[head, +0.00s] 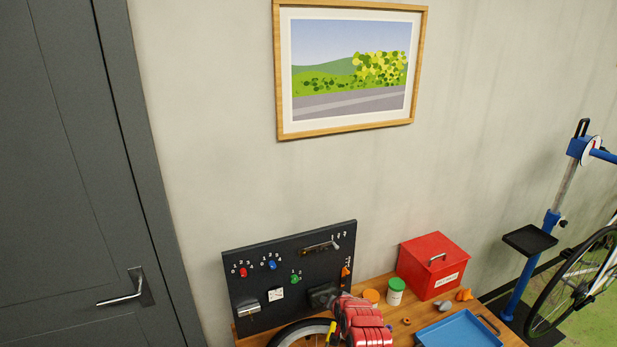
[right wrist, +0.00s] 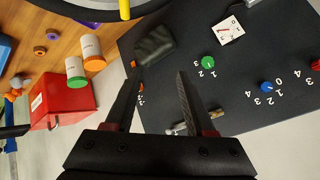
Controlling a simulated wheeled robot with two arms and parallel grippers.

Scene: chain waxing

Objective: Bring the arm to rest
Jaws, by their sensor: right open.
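My right gripper (right wrist: 156,88) is open in the right wrist view, with two dark fingers spread apart and nothing between them. It is in front of the black pegboard-like panel (right wrist: 230,90), near a dark box-shaped piece (right wrist: 153,45) fixed there. In the head view, a red segmented part, which looks like my right arm, comes up from the bottom edge in front of the panel (head: 290,250). It hides part of the table and wheel. My left gripper is in neither view.
The wooden table (head: 400,312) holds a red box (head: 433,265), a white jar (head: 395,291), a blue tray (head: 460,331) and small orange pieces. A bicycle wheel (head: 285,340) is close below the panel. A blue repair stand (head: 535,260) stands right.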

